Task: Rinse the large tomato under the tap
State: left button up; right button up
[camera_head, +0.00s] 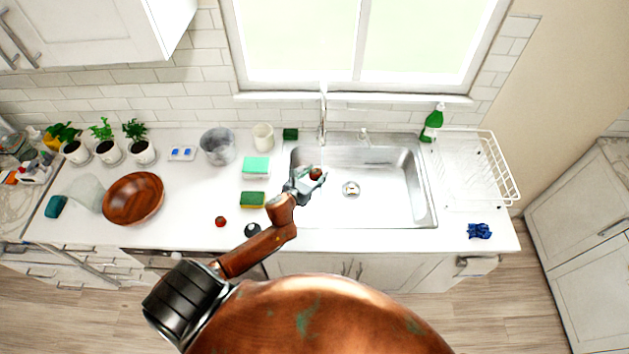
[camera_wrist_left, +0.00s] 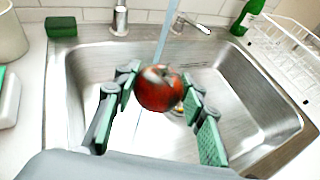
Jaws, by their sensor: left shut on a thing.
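The large red tomato (camera_head: 316,174) is between the fingers of my left gripper (camera_head: 307,179), which is shut on it above the left part of the steel sink (camera_head: 405,212). In the left wrist view the tomato (camera_wrist_left: 159,90) sits between the green finger pads, with a pale patch on its top. The tap (camera_head: 322,118) stands at the sink's back edge. A thin bluish stream of water (camera_wrist_left: 167,35) comes down in the left wrist view and appears to meet the tomato's top. A smaller red tomato (camera_head: 220,221) lies on the counter. My right gripper is not in view.
Left of the sink are sponges (camera_head: 252,199), a grey pot (camera_head: 217,146), a white cup (camera_head: 263,136) and a wooden bowl (camera_head: 133,198). A green bottle (camera_head: 433,124) and a white dish rack (camera_head: 476,168) stand right. The sink's right part is clear.

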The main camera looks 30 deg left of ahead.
pick_arm(q)
jog(key=shift+w+a+f, duration=0.1)
jog(key=shift+w+a, duration=0.05)
jog(key=shift+w, duration=0.35)
jog(key=shift+w+a+f+b, duration=0.15)
jog(key=shift+w+a+b, duration=0.2)
jog(key=shift+w, duration=0.55)
jog(key=shift+w+a+f+b, duration=0.15)
jog(key=shift+w+a, duration=0.25)
jog(key=shift+w, duration=0.45)
jog(key=shift+w+d, duration=0.25)
jog(key=shift+d, duration=0.3)
jog(key=shift+s+a, duration=0.1)
jog(key=shift+a, duration=0.15)
jog(key=shift+s+a+p, duration=0.15)
jog(key=shift+a+p, duration=0.15)
jog(key=shift+a, duration=0.05)
